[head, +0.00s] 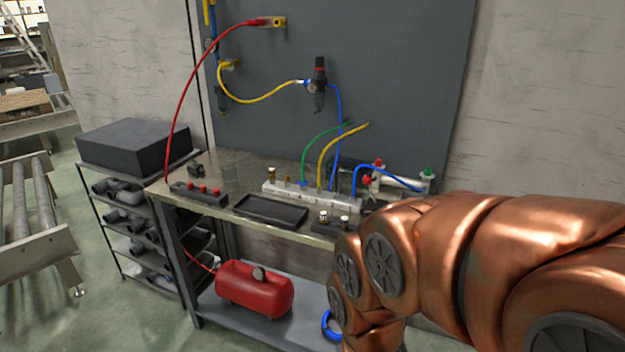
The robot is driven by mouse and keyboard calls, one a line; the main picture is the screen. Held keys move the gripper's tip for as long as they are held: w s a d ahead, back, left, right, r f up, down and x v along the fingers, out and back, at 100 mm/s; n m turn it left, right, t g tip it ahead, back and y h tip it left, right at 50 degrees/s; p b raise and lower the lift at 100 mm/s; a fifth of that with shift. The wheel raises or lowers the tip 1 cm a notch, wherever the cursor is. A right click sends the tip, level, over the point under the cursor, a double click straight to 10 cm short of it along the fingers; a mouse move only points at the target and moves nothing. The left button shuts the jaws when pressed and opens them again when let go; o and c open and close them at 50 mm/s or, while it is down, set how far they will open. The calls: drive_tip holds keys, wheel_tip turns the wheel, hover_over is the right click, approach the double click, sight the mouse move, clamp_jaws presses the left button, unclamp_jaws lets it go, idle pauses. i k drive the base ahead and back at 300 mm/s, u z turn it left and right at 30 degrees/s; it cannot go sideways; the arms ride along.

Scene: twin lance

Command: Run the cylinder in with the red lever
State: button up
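A silver cylinder (402,183) lies near the back right of the workbench, partly hidden behind my copper arm. A red fitting (379,163) shows at its left end and a green fitting (428,174) at its right end. A red knob (367,180) stands just left of the cylinder; it may be the red lever, but its shaft is too small to make out. A blue hose (385,169) arches from the manifold over to the cylinder's right end. My arm fills the lower right and hides what lies in front of the cylinder. My gripper is out of sight.
On the bench (240,225) are a pale manifold (310,196) with coloured hoses, a black tray (270,210), a strip with red knobs (200,192) and a small block with two knobs (334,226). A red tank (255,290) sits below. A pipe rack (130,215) stands left.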

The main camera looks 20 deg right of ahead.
sight(366, 180)
drive_tip(key=u, duration=0.2)
drive_tip(key=i, duration=1.25)
drive_tip(key=z, duration=0.45)
